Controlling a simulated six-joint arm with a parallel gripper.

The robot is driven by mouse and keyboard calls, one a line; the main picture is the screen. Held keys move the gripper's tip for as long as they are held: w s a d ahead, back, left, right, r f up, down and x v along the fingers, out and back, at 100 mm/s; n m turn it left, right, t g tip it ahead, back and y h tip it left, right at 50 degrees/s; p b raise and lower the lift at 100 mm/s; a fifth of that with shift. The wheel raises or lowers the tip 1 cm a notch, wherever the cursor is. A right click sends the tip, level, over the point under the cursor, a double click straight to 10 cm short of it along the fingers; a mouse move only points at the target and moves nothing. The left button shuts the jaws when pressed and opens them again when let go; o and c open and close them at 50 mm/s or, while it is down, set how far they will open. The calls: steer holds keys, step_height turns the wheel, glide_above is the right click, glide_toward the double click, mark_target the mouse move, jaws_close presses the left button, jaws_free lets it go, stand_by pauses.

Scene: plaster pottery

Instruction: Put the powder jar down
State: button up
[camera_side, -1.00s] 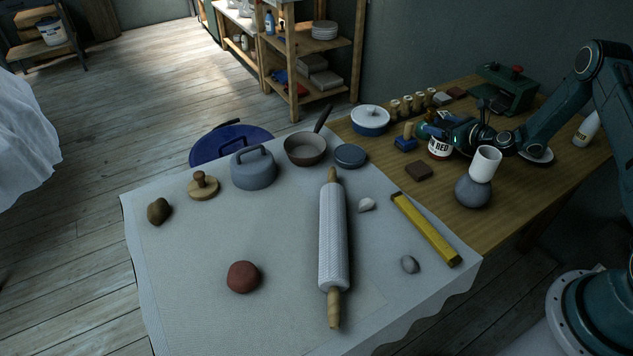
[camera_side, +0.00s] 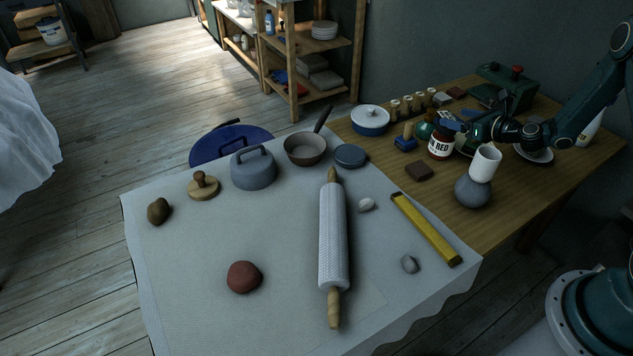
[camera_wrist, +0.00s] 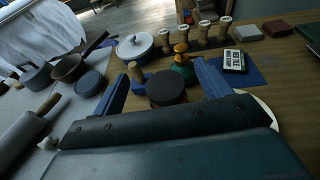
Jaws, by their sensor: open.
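The powder jar (camera_side: 440,146), with a white label showing "RED" and a dark lid, stands upright on the wooden table. Its dark lid (camera_wrist: 167,88) also shows in the wrist view, between the two blue fingers. My gripper (camera_side: 457,124) is open, just right of and behind the jar in the side view. In the wrist view my gripper (camera_wrist: 163,72) has its fingers spread wide, with a gap on both sides of the lid. The jar's lower part is hidden in the wrist view.
Several wooden-handled stamps (camera_side: 420,101) line the back.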

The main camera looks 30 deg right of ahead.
steer(key=shift+r, duration=1.8)
